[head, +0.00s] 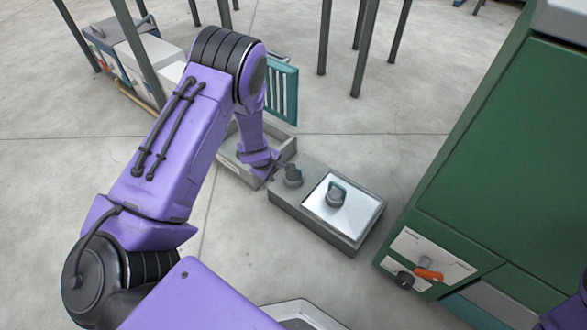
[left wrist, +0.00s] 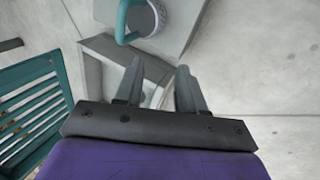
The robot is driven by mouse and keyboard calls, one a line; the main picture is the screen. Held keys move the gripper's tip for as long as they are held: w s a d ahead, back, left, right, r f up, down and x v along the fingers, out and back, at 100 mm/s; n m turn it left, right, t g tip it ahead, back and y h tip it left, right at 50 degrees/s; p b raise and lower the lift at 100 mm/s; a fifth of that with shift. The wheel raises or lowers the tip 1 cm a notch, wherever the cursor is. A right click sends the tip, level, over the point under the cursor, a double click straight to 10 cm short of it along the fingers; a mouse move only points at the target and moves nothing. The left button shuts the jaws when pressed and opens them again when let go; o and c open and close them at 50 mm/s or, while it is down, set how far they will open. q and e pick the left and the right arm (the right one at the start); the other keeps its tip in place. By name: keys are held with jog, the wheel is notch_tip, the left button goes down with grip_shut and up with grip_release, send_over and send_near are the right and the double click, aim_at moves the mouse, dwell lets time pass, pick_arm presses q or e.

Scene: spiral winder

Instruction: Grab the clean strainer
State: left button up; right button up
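One (head: 335,196), with a teal handle, sits on the box's white panel (head: 356,208). I cannot tell which is clean. In the left wrist view, one round piece with a teal handle (left wrist: 140,18) lies beyond the fingertips. My left gripper (left wrist: 159,70) is open, with nothing between its fingers. My right gripper is out of view.
An open grey tray (head: 231,160) adjoins the box on its left. A teal slatted rack (head: 282,90) stands behind it. A large green cabinet (head: 510,140) with an orange-handled control (head: 429,275) is at right. Dark posts (head: 365,50) stand behind; floor between is clear.

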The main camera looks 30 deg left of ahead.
pick_arm(q)
jog(key=w+d+r+m+t, duration=0.1)
jog(key=w+r+t, duration=0.1)
jog(key=w, duration=0.2)
jog(key=h+b, duration=0.1)
jog(key=b, duration=0.3)
send_over(293, 174)
jog(key=f, duration=0.5)
jog(key=s+f, duration=0.1)
jog(key=f, duration=0.2)
jog(key=shift+f, duration=0.25)
jog(key=shift+w+d+f, duration=0.1)
jog(key=shift+w+f, duration=0.15)
jog(key=shift+r, duration=0.1)
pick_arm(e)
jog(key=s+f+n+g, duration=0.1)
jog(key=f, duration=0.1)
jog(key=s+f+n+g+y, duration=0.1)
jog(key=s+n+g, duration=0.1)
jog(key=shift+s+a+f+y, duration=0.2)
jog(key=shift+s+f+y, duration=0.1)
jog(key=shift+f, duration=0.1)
pick_arm(q)
grip_shut()
